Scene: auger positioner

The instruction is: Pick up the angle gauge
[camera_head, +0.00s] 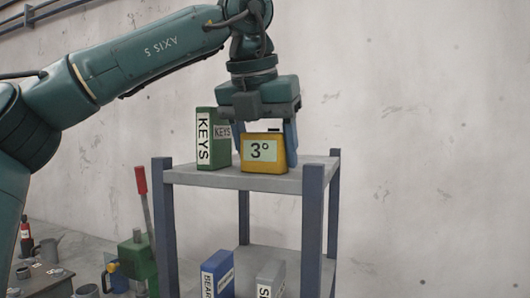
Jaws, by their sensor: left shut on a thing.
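The angle gauge (264,152) is a small yellow box with a pale display reading 3°. It is upright at the top shelf of the rack; I cannot tell whether its base touches the shelf. My left gripper (266,143) comes down from above with its blue fingers on either side of the gauge and is shut on it. The gauge's front hides part of the fingers. My right gripper is not in view.
A green KEYS box (206,138) stands just left of the gauge on the grey shelf (205,178). Blue (217,274) and grey (270,279) boxes stand on the lower shelf. A green device with a red-handled lever (142,182) is left of the rack. The shelf's right end is clear.

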